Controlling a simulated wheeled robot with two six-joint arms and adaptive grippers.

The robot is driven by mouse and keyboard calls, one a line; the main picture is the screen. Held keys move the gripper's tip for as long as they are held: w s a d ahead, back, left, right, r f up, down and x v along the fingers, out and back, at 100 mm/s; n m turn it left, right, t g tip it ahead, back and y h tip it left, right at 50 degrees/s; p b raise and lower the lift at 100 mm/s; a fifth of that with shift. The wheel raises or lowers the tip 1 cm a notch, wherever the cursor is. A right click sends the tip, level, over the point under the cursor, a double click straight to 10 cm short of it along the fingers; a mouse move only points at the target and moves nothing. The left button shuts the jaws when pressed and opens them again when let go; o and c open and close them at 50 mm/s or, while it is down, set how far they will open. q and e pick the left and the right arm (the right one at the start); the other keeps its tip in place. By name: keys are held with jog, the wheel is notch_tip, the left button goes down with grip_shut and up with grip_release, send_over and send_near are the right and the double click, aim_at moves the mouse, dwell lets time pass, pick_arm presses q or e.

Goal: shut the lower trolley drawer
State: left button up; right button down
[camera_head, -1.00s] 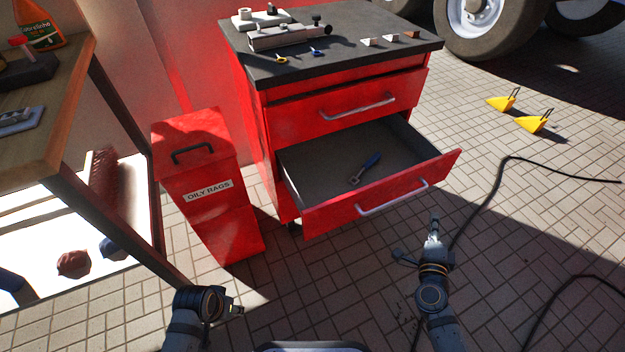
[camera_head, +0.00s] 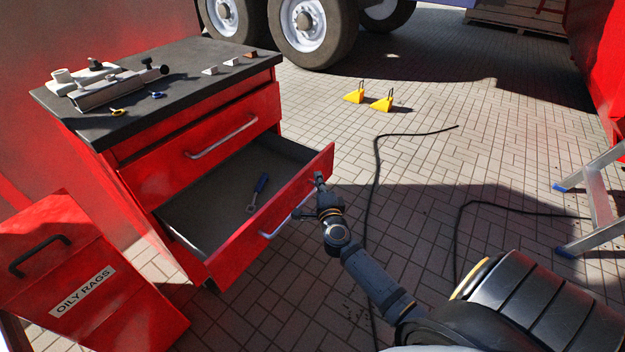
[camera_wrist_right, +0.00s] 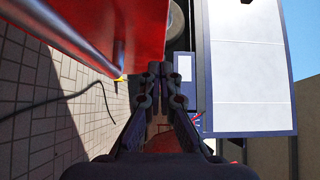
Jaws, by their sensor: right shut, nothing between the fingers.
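The lower trolley drawer (camera_head: 240,235) is pulled out of the red trolley (camera_head: 120,215), with its silver handle (camera_head: 268,234) on the front. A blue-handled wrench (camera_head: 258,191) lies inside it. My right gripper (camera_head: 319,178) is shut and empty at the right end of the drawer front, beyond the handle. In the right wrist view its fingers (camera_wrist_right: 160,72) point up beside the red drawer front (camera_wrist_right: 130,25). Whether they touch it I cannot tell. The upper drawer (camera_head: 200,143) is nearly or fully shut. My left gripper is out of view.
The red oily rags bin (camera_head: 95,290) stands left of the trolley. A vise and small tools lie on the dark trolley top (camera_head: 180,75). Black cables (camera_head: 375,175) cross the paved floor. Yellow chocks (camera_head: 382,104) lie farther back, and a stepladder (camera_head: 597,200) stands at the right.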

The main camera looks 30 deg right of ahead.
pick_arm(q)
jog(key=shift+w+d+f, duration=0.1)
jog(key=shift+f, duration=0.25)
pick_arm(e)
jog(key=shift+w+a, duration=0.25)
jog(key=shift+w, duration=0.3)
jog(key=shift+w+a, duration=0.25)
jog(key=shift+w, duration=0.25)
